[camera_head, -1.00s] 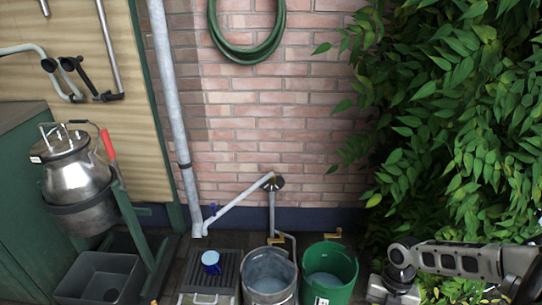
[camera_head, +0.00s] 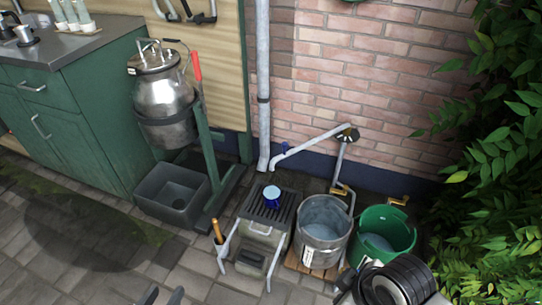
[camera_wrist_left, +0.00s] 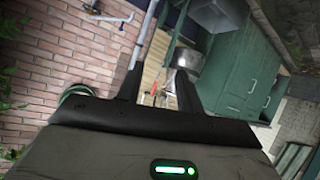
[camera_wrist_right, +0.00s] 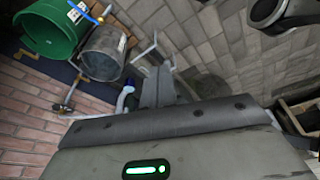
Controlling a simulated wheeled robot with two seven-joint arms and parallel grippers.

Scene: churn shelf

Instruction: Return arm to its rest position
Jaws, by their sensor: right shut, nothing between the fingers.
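My left gripper (camera_head: 162,295) shows only as two dark fingertips at the bottom edge of the head view, apart and with nothing between them. In the left wrist view its two fingers (camera_wrist_left: 158,76) stand wide apart and empty, with the wall and the green cabinet beyond. My right gripper (camera_wrist_right: 158,84) has its fingers together in the right wrist view, with nothing held. It points over the paving near the buckets. A dark link of my right arm (camera_head: 395,282) is at the lower right of the head view; its gripper is not seen there.
A metal churn (camera_head: 163,92) hangs in a green stand beside the green cabinet (camera_head: 80,120). A grey basin (camera_head: 172,194), a blue mug (camera_head: 272,194) on a slatted stand, a metal bucket (camera_head: 322,228) and a green bucket (camera_head: 384,236) line the wall. Leaves (camera_head: 500,170) fill the right. Paving at lower left is open.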

